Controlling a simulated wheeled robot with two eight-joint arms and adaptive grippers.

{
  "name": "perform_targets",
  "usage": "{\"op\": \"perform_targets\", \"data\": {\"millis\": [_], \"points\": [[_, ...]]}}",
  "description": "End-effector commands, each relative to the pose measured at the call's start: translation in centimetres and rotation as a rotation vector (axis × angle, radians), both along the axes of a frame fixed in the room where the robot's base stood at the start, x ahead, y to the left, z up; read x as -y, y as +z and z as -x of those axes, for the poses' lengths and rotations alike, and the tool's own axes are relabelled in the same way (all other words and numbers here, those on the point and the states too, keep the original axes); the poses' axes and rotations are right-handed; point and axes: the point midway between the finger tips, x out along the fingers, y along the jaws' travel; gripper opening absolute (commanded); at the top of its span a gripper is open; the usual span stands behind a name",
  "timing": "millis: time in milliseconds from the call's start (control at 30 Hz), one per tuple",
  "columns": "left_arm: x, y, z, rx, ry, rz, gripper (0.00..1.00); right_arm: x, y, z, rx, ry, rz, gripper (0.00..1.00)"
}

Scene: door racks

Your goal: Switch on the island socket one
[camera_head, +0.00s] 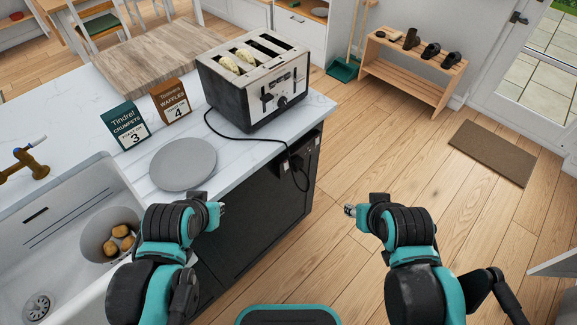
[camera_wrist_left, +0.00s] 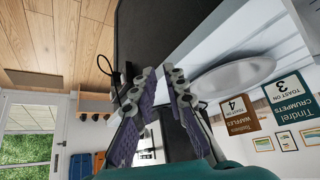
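The island socket (camera_head: 312,146) is a small dark unit on the end face of the island, just below the counter edge. A plug (camera_head: 296,161) and the black toaster cord hang at it. The socket's switches are too small to tell apart. My left gripper (camera_head: 218,209) is in front of the island's side, near and to the left of the socket, apart from it. In the left wrist view its purple-padded fingers (camera_wrist_left: 161,75) stand apart with nothing between them. My right gripper (camera_head: 352,210) is over the floor, right of the island; its finger gap is unclear.
A toaster (camera_head: 253,83) with bread-like pieces in its slots stands on the counter. A grey plate (camera_head: 183,164) lies near the counter edge. A crumpets card (camera_head: 125,125) and a waffles card (camera_head: 171,101) stand behind it. The sink (camera_head: 70,215) is left.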

Motion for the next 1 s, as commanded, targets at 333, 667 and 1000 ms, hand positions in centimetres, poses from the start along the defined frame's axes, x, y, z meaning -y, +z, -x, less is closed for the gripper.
{"op": "perform_targets", "data": {"millis": [333, 667, 1000], "points": [[3.9, 3.4, -6.4, -0.127, -0.505, -0.275, 0.00, 0.0, 1.7, 0.0, 0.000, 0.000, 0.000, 0.40], [10.0, 2.9, -13.8, -0.248, -1.127, -0.547, 0.00, 0.0, 3.3, 0.0, 0.000, 0.000, 0.000, 0.40], [17.8, -2.0, -19.6, -0.333, -1.781, -0.756, 0.00, 0.0, 4.9, 0.0, 0.000, 0.000, 0.000, 0.40]]}}
